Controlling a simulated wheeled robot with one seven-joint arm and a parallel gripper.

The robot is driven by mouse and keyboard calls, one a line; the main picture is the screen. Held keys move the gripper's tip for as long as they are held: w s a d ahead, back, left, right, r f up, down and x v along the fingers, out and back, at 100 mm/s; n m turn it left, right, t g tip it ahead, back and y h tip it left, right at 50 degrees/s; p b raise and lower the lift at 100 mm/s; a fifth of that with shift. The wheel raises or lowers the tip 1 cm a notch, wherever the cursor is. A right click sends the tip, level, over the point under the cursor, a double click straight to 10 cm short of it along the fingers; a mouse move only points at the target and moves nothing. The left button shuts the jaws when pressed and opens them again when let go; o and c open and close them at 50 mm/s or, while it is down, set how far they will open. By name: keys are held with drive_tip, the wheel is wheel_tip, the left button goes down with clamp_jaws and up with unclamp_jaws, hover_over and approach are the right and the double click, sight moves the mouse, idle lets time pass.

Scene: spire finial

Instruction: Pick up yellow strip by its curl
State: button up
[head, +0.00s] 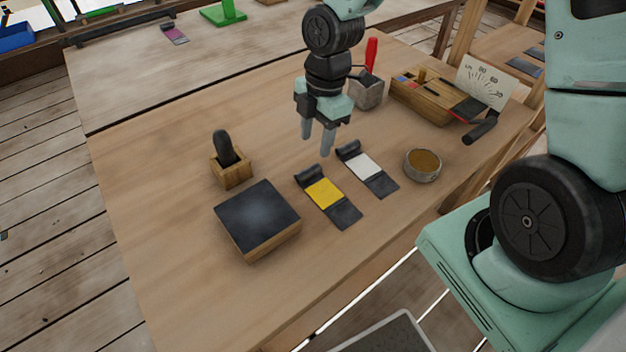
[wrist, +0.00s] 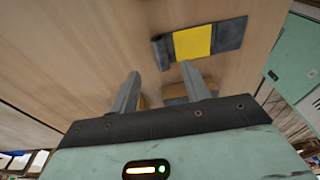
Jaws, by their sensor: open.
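The yellow strip (head: 324,192) lies on the wooden table in the head view, a dark strip with a yellow middle. Its dark rolled curl (head: 307,175) is at the end toward the upper left. In the wrist view the yellow strip (wrist: 194,43) lies beyond my fingertips, with its curl (wrist: 160,53) at its left end. My gripper (head: 318,150) is open and empty, pointing down above the table, above and behind the curl in the head view. In the wrist view the two fingers of my gripper (wrist: 160,78) stand apart with nothing between them.
A similar white strip (head: 366,167) lies just right of the yellow one. A dark-topped block (head: 257,218) and a wooden holder (head: 231,170) stand to the left. A round bowl (head: 422,166), a grey cup (head: 367,92) and a wooden box (head: 425,97) stand to the right.

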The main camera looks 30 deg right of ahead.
sight(308, 169)
wheel_tip(308, 169, down, 2)
drive_tip(key=shift+a, duration=0.15)
drive_tip(key=f, duration=0.1)
drive_tip(key=a+f, duration=0.1)
drive_tip(key=f, duration=0.2)
drive_tip(key=shift+s+a+f, duration=0.2)
drive_tip(key=shift+s+a, duration=0.05)
drive_tip(key=shift+a, duration=0.05)
drive_tip(key=shift+f, duration=0.4)
clamp_jaws()
